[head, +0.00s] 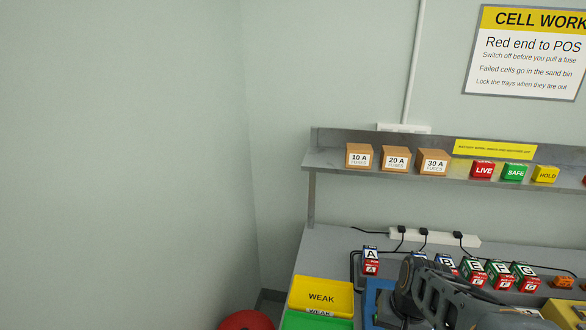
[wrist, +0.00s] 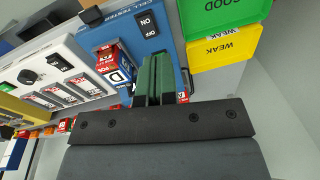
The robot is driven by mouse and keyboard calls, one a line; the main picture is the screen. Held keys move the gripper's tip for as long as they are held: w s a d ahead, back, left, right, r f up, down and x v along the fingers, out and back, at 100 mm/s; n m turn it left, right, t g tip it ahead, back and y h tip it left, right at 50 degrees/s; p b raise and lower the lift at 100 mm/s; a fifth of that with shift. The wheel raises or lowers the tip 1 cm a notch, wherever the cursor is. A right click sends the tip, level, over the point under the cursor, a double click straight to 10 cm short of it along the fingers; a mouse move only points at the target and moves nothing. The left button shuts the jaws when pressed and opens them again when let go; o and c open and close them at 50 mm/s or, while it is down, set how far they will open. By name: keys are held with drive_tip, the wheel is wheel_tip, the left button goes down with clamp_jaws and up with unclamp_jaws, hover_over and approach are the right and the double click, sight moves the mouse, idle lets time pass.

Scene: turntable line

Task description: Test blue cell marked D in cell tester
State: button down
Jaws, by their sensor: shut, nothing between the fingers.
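The blue cell tester (wrist: 163,31) fills the top middle of the wrist view, with its ON/OFF switch (wrist: 146,26). Its blue edge also shows beside my arm in the head view (head: 371,301). The blue cell marked D (wrist: 119,76), with a white letter label, is at the tester, beside red parts; its exact seating is hard to tell. My gripper (wrist: 157,62) has its green fingers shut and empty, just right of the cell in the wrist view. The head view does not show the fingers.
A yellow WEAK tray (head: 321,296) and a green GOOD tray (wrist: 222,14) lie beside the tester. A white panel (wrist: 50,62) with a knob and slots adjoins the tester. Fuse boxes (head: 396,159) sit on the shelf.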

drive_tip(key=s+a+r+n+t, duration=0.2)
drive_tip(key=a+r+n+t, duration=0.1)
drive_tip(key=r, duration=0.4)
drive_tip(key=shift+s+a+n+h, duration=0.15)
drive_tip(key=shift+a+n+h, duration=0.2)
drive_tip(key=shift+a, duration=0.4)
drive_tip(key=w+d+f+m+g+b, duration=0.1)
drive_tip(key=w+d+f, duration=0.3)
drive_tip(key=w, duration=0.4)
drive_tip(key=w+d+f+m+g+b, duration=0.1)
drive_tip(key=w+d+f+g, duration=0.2)
drive_tip(key=w, duration=0.5)
drive_tip(key=shift+d+f, duration=0.75)
drive_tip(key=shift+d, duration=0.35)
